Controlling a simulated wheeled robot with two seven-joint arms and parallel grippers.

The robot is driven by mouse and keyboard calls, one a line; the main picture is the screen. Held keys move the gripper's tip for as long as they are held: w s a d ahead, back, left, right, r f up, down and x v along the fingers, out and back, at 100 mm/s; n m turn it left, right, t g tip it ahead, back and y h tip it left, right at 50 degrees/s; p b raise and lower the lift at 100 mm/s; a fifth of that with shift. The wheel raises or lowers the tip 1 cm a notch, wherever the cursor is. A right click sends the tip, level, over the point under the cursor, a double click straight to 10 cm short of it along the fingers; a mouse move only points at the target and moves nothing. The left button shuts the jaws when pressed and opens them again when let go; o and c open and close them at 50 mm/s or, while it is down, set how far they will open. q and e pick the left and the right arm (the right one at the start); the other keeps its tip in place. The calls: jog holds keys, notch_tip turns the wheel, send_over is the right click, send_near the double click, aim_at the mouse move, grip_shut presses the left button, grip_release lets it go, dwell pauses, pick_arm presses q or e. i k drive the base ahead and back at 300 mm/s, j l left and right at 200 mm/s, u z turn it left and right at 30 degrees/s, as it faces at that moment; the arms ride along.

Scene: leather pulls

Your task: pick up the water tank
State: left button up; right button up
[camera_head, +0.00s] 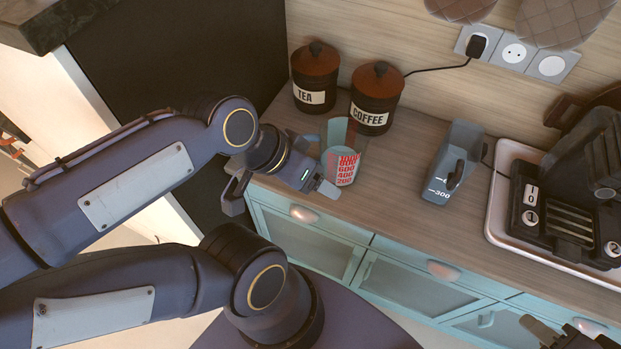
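The water tank (455,165) is a grey, see-through container with a dark handle and white level marks, one reading 300. It stands on the wooden counter, left of the coffee machine.
Dark jars marked TEA (315,80) and COFFEE (374,100) stand behind the cup. The coffee machine (565,205) sits on a white tray (497,200). Light-blue drawers (405,285) are below the counter (400,215). The counter in front of the tank is clear.

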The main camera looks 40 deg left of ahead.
aim_at(459, 153)
jog(key=i+l+u, duration=0.15)
jog(key=l+u, duration=0.15)
jog(key=l, duration=0.6)
jog(key=l+u, duration=0.3)
jog(key=l, duration=0.6)
jog(key=i, duration=0.05)
